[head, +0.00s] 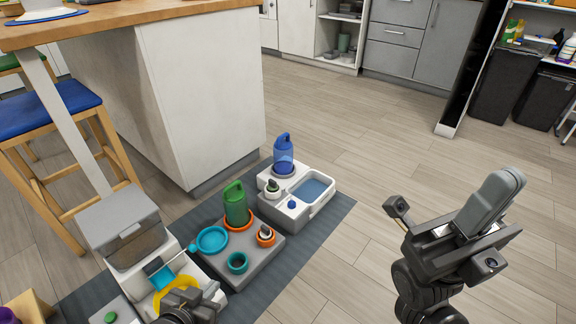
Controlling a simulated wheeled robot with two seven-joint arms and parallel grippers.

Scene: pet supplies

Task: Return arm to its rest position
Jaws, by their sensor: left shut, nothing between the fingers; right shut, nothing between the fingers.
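My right gripper (507,186) is raised over the bare floor at the right, with its grey fingers together and nothing in them. My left gripper (203,294) is at the bottom edge, lower left. It is shut and empty, and overlaps a yellow item (176,286) in the picture; I cannot tell whether they touch. Much of the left arm is cut off by the frame.
A dark mat (322,222) holds a feeder with a grey lid (117,216), a grey tray (262,262) with a green bottle (236,203), and a white unit (320,203) with a blue bottle (283,154). A counter (205,100) stands behind. Floor (375,150) is clear right of the mat.

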